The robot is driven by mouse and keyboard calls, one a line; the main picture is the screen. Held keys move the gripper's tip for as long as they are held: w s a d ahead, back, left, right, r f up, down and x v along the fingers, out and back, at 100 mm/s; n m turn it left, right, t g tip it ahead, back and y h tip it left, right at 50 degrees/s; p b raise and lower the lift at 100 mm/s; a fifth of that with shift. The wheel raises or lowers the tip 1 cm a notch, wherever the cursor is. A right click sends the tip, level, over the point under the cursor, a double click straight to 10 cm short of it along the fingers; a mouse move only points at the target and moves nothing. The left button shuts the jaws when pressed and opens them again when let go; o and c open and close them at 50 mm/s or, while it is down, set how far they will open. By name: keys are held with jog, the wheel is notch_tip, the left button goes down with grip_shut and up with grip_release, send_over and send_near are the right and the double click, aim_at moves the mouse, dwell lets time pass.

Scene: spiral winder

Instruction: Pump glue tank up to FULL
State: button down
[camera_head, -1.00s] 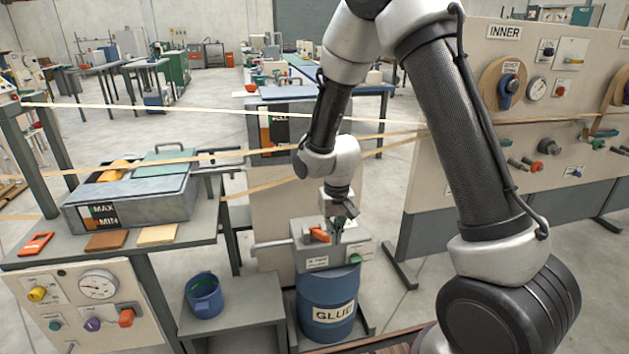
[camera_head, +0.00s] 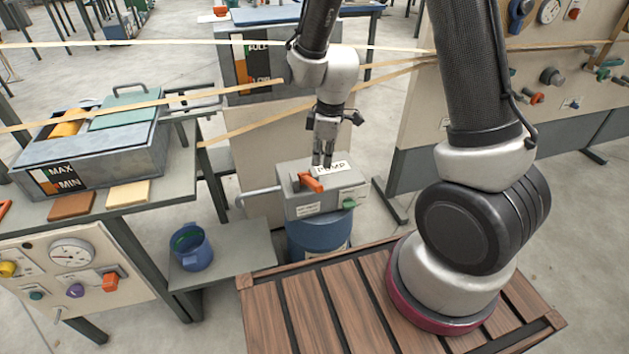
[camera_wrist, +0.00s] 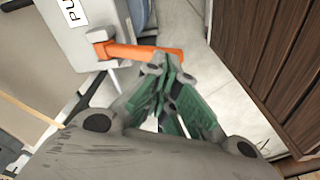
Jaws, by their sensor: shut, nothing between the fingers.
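The grey pump box (camera_head: 335,195) sits on top of the blue glue drum (camera_head: 318,238). Its orange lever (camera_head: 309,182) sticks out from the box. The lever also shows in the wrist view (camera_wrist: 135,51), running across to my fingertips. My gripper (camera_head: 322,161) points down just above the box, close to the lever. In the wrist view its green-padded fingers (camera_wrist: 164,66) are together, overlapping the lever's end; I cannot tell whether they touch it. The tank (camera_head: 286,87) behind carries a FULL and LOW gauge (camera_head: 242,62), whose level is too small to read surely.
Pale bands (camera_head: 180,98) stretch across the scene behind and beside my arm. A tray marked MAX and MIN (camera_head: 110,168) stands on the left table. A blue bucket (camera_head: 190,247) sits on a low stand. A control panel (camera_head: 560,95) stands at the right.

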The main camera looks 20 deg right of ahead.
aim_at(319, 189)
jog(key=shift+n, duration=0.6)
jog(key=shift+a+f, duration=0.15)
jog(key=shift+f, duration=1.6)
jog(key=shift+a+f, duration=0.15)
jog(key=shift+f, duration=1.6)
jog(key=shift+w+f, duration=0.1)
jog(key=shift+f, duration=2.1)
